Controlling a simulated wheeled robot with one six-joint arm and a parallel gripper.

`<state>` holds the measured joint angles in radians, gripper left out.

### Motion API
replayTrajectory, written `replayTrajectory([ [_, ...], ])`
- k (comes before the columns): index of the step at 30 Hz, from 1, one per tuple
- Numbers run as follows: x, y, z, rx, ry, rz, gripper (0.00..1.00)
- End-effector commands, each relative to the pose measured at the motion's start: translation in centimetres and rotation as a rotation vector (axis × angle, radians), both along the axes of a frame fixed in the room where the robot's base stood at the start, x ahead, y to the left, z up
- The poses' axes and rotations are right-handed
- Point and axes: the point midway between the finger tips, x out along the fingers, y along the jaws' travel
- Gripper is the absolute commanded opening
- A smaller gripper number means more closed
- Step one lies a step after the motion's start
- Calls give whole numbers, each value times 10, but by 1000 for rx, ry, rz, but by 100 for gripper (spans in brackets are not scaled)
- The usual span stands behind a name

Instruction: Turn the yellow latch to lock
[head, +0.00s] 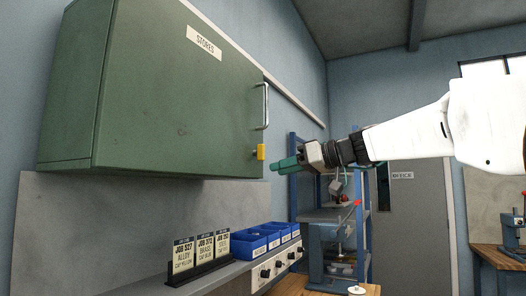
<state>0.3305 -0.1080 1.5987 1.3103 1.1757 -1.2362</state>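The yellow latch (261,152) is a small block at the lower right edge of the green STORES cabinet (175,110). It looks upright, slightly taller than wide. The cabinet door looks closed. My gripper (273,166) has teal fingers and comes in from the right, pointing left. Its fingertips are just right of and slightly below the latch in the picture. I cannot tell whether they touch it. The fingers overlap from this side, so the gap between them does not show.
A metal handle (266,106) stands out above the latch. Below are a grey shelf (215,274) with job cards (200,256) and blue bins (254,243). A drill press (335,235) and blue rack (366,222) stand behind my gripper. The space directly under the cabinet is open.

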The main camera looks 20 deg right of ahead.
Motion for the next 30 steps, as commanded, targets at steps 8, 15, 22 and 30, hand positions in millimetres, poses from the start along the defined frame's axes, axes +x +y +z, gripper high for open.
replayTrajectory([
  [8,41,-31,62,39,-257,-15,35],
  [15,66,-4,61,41,-258,-12,35],
  [22,87,16,62,41,-257,-13,35],
  [30,91,21,62,39,-257,-15,35],
])
